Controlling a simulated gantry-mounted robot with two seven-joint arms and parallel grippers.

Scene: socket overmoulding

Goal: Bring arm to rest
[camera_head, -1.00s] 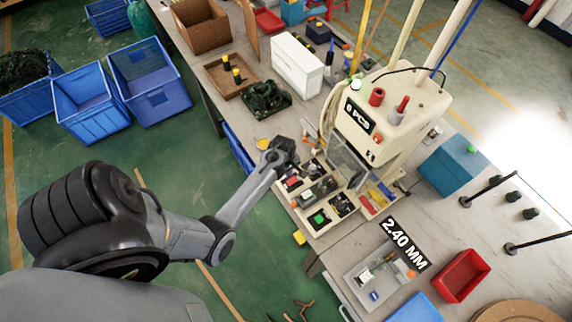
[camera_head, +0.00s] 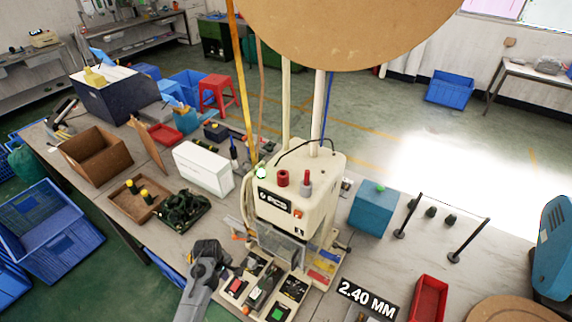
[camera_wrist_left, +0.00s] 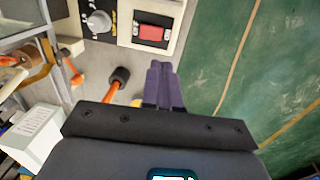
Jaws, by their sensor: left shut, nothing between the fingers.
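My left arm (camera_head: 193,298) comes in from the bottom of the head view. Its gripper (camera_head: 214,256) is at the left of the cream moulding machine (camera_head: 299,195), by the near-left corner of the tray of switches and sockets at its base (camera_head: 262,288). In the left wrist view the two dark fingers (camera_wrist_left: 159,84) are together with nothing between them. A panel with a red switch (camera_wrist_left: 151,33) and a grey knob (camera_wrist_left: 99,21) is just beyond the fingertips. My right gripper is in neither view.
An orange-handled tool (camera_wrist_left: 112,90) lies on the bench close to the left of the fingers. Green floor (camera_wrist_left: 270,70) is open to the right in the wrist view. The head view shows a white box (camera_head: 203,168), a wooden tray (camera_head: 133,203), a blue box (camera_head: 374,208) and a red bin (camera_head: 428,298).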

